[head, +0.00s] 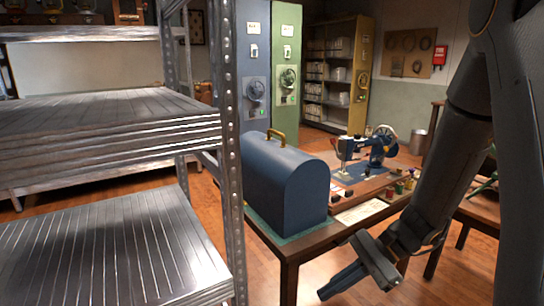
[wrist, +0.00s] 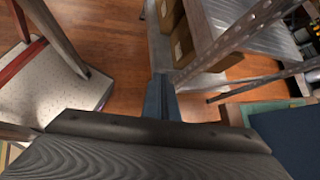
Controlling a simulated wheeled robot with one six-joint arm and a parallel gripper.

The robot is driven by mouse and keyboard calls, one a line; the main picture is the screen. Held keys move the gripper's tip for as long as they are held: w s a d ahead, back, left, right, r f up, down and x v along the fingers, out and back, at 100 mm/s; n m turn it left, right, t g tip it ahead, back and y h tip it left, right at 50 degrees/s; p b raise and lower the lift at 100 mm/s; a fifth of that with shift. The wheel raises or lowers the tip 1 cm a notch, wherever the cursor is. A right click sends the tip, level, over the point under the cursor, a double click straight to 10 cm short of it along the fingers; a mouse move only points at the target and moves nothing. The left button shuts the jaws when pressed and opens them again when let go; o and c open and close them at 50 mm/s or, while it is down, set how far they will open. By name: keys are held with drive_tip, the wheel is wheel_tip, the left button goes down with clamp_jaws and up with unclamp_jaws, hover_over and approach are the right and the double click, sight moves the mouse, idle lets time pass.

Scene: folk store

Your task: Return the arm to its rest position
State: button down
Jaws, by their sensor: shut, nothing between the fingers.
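My arm comes down the right side of the head view. My gripper (head: 326,292) hangs low in front of the wooden table and points down and to the left. Its dark blue fingers lie together with nothing between them. In the wrist view the gripper (wrist: 160,98) shows as a narrow blue shape above the dark housing, over the wooden floor. It appears apart from the table, and no object is in its grasp.
A metal shelf rack (head: 230,160) stands close on the left. The wooden table (head: 300,252) carries a blue domed case (head: 287,190) and a sewing machine (head: 365,152). A white-topped seat (wrist: 55,90) is left in the wrist view. Open floor (wrist: 115,35) lies between.

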drive_tip(key=s+d+r+n+t+h+p, duration=0.1)
drive_tip(key=s+d+r+n+h+p, duration=0.3)
drive_tip(key=s+r+n+h, duration=0.5)
drive_tip(key=shift+s+d+n+h, duration=0.15)
drive_tip(key=shift+d+n+h, duration=0.55)
drive_tip(key=shift+n, duration=1.2)
drive_tip(key=shift+d+r, duration=0.1)
drive_tip(key=shift+d, duration=0.05)
